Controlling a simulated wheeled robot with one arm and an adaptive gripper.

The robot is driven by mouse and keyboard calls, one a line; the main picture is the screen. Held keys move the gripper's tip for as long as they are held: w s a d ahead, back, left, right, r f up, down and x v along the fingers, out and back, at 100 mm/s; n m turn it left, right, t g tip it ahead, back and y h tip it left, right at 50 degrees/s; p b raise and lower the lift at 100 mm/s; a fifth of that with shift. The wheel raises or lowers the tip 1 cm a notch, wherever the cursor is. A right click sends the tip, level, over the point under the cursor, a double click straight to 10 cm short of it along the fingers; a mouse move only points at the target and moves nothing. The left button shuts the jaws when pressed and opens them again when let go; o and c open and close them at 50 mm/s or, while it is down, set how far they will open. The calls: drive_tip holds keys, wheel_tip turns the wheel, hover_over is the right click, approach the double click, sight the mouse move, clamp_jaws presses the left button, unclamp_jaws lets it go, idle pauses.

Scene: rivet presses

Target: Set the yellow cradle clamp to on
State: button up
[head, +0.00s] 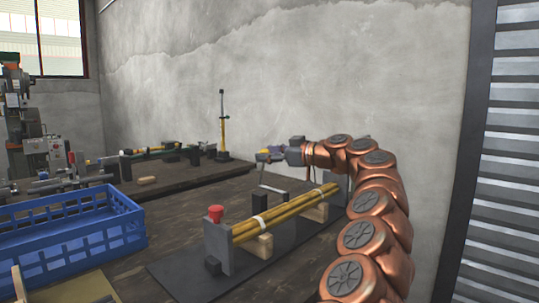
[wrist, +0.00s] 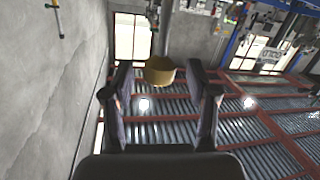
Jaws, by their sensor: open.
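A yellow knob (wrist: 160,70) on a grey rod shows in the wrist view between my two finger pads, with gaps on both sides. In the head view the yellow knob (head: 262,157) is small at my gripper's tip, above a thin rod rising from a black block (head: 259,206). It seems to be the clamp's handle; its setting cannot be read. My gripper (head: 269,154) is open, and I cannot tell how deep the knob sits between the fingers. A bundle of yellow rods (head: 285,214) lies on wooden blocks beside the black block.
A grey end plate (head: 218,248) with a red knob (head: 216,213) stands at the bundle's near end. A blue crate (head: 75,245) is at the left. Another fixture and a yellow-black post (head: 223,130) stand behind, near the concrete wall (head: 300,65).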

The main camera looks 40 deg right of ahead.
drive_tip(key=v, duration=1.2)
idle(0.5)
